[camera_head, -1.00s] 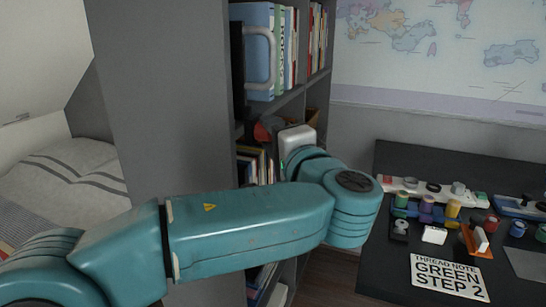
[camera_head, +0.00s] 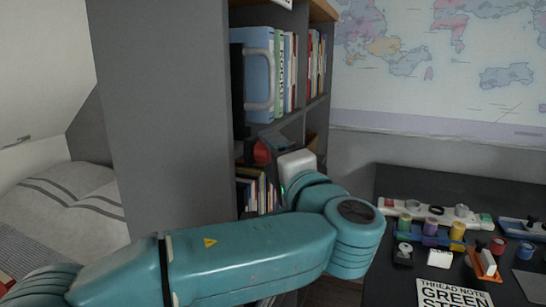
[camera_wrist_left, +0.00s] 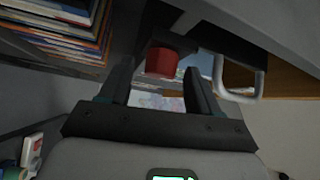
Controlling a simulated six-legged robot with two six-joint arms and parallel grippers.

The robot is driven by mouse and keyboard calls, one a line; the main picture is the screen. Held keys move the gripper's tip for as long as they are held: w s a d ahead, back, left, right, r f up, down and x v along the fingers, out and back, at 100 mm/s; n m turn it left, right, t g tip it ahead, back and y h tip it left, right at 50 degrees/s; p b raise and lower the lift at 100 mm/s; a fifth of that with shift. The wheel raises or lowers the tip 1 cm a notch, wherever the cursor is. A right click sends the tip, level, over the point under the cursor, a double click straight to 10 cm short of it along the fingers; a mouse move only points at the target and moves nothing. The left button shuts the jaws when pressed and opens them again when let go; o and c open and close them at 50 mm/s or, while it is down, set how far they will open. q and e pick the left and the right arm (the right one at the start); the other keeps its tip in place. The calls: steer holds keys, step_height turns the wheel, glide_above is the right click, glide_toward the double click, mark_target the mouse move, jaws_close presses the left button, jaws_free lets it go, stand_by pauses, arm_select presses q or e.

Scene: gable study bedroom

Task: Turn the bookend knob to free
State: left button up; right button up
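The red knob (camera_head: 262,153) sticks out at the front of the bookcase, below the upper shelf of books. In the left wrist view it is a short red cylinder (camera_wrist_left: 161,63) on a dark mount. My left gripper (camera_wrist_left: 156,72) is open, with one dark finger on each side of the knob in that view. I cannot tell whether either finger touches it. In the head view the pale left wrist (camera_head: 297,163) is just right of the knob and hides part of the shelf. My right gripper is not in view.
A pale grey handle (camera_head: 262,82) stands in front of the blue binder above the knob. Books (camera_head: 257,192) fill the shelf below. A dark desk (camera_head: 400,178) with spools and a printed note (camera_head: 452,294) is at right. The bookcase's grey side (camera_head: 165,130) stands left.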

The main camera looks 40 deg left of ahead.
arm_select(q)
steer(key=p+v, duration=0.1)
steer(key=v, duration=1.5)
steer(key=shift+d, duration=0.2)
steer(key=shift+f, duration=0.15)
